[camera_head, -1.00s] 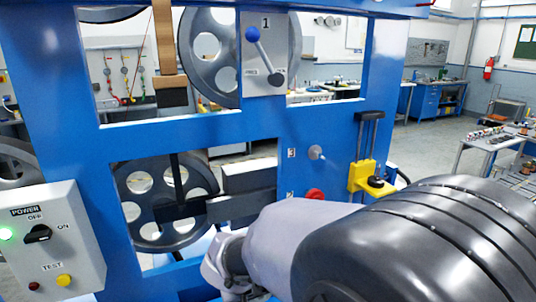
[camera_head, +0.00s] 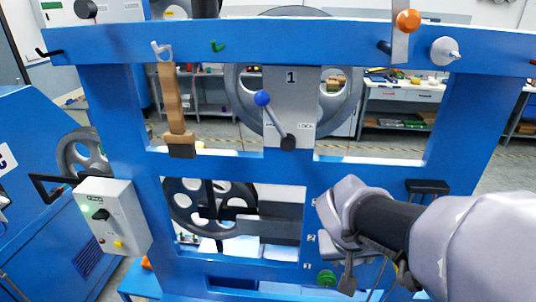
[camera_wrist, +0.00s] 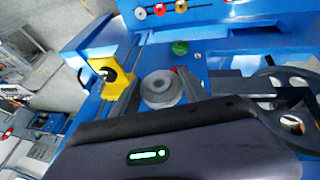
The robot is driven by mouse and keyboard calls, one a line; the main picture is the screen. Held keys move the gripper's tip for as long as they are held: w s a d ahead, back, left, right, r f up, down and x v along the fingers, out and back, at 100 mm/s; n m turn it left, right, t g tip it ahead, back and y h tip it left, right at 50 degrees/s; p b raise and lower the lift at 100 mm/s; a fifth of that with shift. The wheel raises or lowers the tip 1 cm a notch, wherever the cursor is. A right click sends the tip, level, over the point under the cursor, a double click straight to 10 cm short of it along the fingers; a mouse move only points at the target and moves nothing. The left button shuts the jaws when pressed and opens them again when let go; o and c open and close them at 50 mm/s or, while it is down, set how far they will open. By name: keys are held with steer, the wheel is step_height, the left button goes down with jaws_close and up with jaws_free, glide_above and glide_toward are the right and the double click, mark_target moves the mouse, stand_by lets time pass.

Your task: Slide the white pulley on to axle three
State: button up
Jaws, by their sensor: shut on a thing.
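My gripper (camera_wrist: 162,94) is shut on a round pale-grey pulley with a central hub (camera_wrist: 163,86), seen between its fingers in the wrist view; I take it for the white pulley. The pulley faces the blue frame. Axle three is hidden behind the pulley and my wrist, so I cannot tell whether the pulley is around it or only in front of it. In the head view my arm reaches in from the right and covers the label area; the pulley does not show there.
A green pulley (camera_head: 327,277) sits low on the blue frame (camera_head: 225,165). A red part (camera_wrist: 175,70) shows just past the held pulley. A yellow tensioner block (camera_wrist: 108,76) stands close beside my gripper. Several coloured pulleys (camera_wrist: 159,10) are farther off. A power box (camera_head: 113,215) is at left.

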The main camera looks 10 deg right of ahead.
steer(key=shift+w+a, duration=0.15)
steer(key=shift+w, duration=0.2)
steer(key=w+d+p, duration=0.1)
steer(key=w, duration=0.5)
steer(key=shift+d, duration=0.25)
steer(key=shift+w, duration=0.1)
steer(key=shift+f+b, duration=0.1)
steer(key=shift+b, duration=0.2)
stand_by(0.7)
steer(key=shift+w, duration=0.1)
steer(key=shift+w+d, duration=0.25)
steer(key=shift+w, duration=0.45)
steer(key=shift+w+d, duration=0.2)
steer(key=shift+w, duration=0.5)
stand_by(0.6)
